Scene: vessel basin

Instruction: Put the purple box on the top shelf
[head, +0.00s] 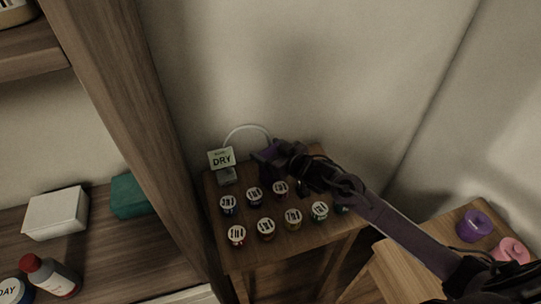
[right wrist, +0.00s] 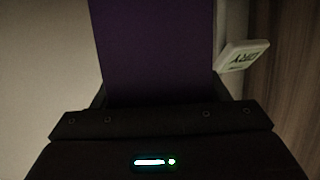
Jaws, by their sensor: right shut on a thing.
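The purple box (right wrist: 155,50) fills the middle of the right wrist view, between the fingers of my right gripper. In the head view the purple box (head: 265,153) is a small dark purple shape, partly hidden by the gripper. My right gripper (head: 277,151) is shut on it, above the back of the small wooden table (head: 236,260). A shelf unit stands at the left, with an upper shelf (head: 35,62) at the top left corner and a lower shelf (head: 105,245). My left gripper is not in view.
Several small labelled jars (head: 266,228) stand on the small table. A "DRY" sign (head: 221,158) stands at its back left corner. The lower shelf holds a white box (head: 56,213), a teal box (head: 129,196) and a red-capped bottle (head: 50,276). A wooden post (head: 125,120) separates shelves and table.

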